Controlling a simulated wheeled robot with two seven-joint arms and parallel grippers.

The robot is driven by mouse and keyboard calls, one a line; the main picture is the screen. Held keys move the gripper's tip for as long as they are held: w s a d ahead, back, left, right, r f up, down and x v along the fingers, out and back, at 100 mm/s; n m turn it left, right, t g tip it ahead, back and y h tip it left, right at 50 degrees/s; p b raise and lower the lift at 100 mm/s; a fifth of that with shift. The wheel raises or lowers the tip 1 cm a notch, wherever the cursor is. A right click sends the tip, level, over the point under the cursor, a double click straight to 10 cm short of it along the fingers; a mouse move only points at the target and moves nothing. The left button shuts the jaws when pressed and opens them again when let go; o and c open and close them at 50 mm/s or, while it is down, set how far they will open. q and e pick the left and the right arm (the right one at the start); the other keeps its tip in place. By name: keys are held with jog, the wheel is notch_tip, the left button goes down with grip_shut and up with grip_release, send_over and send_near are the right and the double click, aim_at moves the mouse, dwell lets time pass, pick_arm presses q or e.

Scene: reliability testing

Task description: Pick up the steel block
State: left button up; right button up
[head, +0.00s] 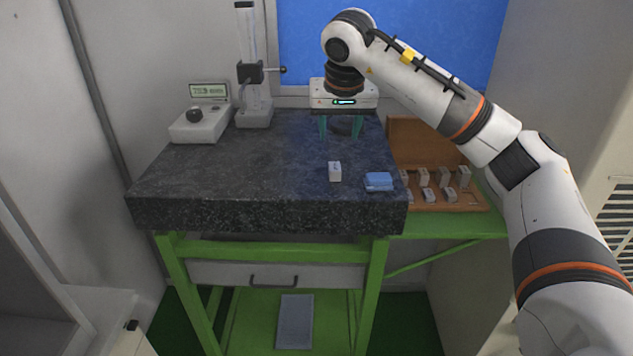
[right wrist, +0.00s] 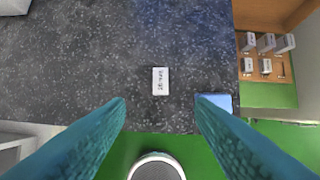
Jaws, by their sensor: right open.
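The steel block (head: 335,171) is a small pale block standing alone on the dark granite slab (head: 230,170), near its front right part. In the right wrist view the block (right wrist: 160,81) shows dark lettering and lies between the fingers' lines, a little beyond their tips. My right gripper (head: 339,134) is open and empty. It points down above the slab, behind the block in the head view and apart from it. The teal fingers also show in the right wrist view (right wrist: 160,106). My left gripper is not in view.
A blue item (head: 379,181) lies right of the block, near the slab's edge. An open wooden case (head: 450,207) with several similar blocks stands to the right. A gauge stand (head: 254,105) and a display device (head: 200,125) stand at the back left. The slab's left and middle are clear.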

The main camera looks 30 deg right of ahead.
jog(key=p, duration=0.2)
send_over(335, 166)
jog(key=s+a, duration=0.1)
jog(key=s, duration=0.2)
jog(key=f, duration=0.5)
jog(key=shift+w+f, duration=0.2)
jog(key=shift+w, duration=0.05)
jog(key=shift+w+f, duration=0.1)
jog(key=shift+f, duration=0.25)
jog(key=shift+w+f, duration=0.1)
jog(key=shift+f, duration=0.3)
jog(key=p+x, duration=0.2)
jog(key=x, duration=0.1)
jog(key=shift+w+f, duration=0.15)
jog(key=shift+f, duration=0.2)
jog(key=shift+w+d+f, duration=0.1)
jog(key=shift+w+f, duration=0.05)
jog(key=shift+f, duration=0.35)
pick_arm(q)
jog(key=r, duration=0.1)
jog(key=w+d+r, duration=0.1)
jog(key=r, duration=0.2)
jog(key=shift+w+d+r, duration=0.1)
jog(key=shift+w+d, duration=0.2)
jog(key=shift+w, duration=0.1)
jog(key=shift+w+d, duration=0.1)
pick_arm(e)
jog(key=shift+r, duration=0.1)
grip_shut()
